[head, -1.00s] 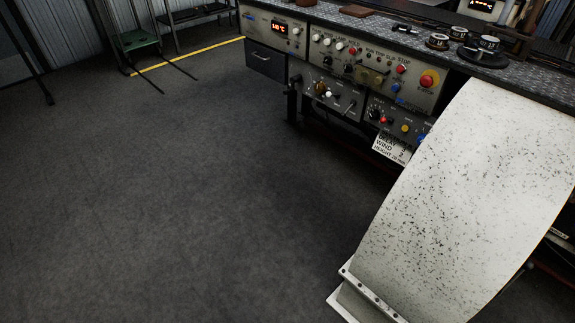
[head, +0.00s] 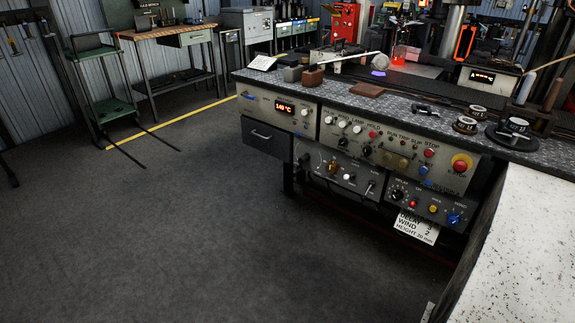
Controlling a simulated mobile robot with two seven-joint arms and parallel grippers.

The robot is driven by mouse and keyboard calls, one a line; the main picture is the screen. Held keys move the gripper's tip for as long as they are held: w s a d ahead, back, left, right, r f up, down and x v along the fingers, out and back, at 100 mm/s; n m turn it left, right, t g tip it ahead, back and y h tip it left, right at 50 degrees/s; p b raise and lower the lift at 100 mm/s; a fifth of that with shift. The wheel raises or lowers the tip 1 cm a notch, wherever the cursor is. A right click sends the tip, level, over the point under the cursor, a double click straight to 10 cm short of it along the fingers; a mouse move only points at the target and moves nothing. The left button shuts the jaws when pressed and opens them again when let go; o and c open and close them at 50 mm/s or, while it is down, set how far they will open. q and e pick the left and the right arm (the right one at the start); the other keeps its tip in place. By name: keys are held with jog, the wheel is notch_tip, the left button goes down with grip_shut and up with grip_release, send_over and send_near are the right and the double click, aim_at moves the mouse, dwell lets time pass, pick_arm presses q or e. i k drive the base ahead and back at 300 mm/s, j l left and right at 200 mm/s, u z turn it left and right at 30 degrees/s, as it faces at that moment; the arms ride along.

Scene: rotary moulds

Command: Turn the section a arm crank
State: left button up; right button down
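Neither of my grippers is in view. A metal bench (head: 400,105) with grey control panels on its front stands at the centre and right. A dark handle-like part (head: 290,178) sits at the lower panel's left end. I cannot tell which part is the section a arm crank; no label for it is readable.
A white speckled surface (head: 530,250) fills the lower right. Open dark floor (head: 180,230) lies left and in front of the bench. A green cart (head: 100,90) and a wooden workbench (head: 165,32) stand at the back left. A paper sign (head: 415,226) hangs below the panels.

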aim_at(304, 157)
jog(key=i+j+z, duration=0.3)
jog(key=i, duration=0.4)
jog(key=i+j+z, duration=0.25)
jog(key=i+j, duration=0.4)
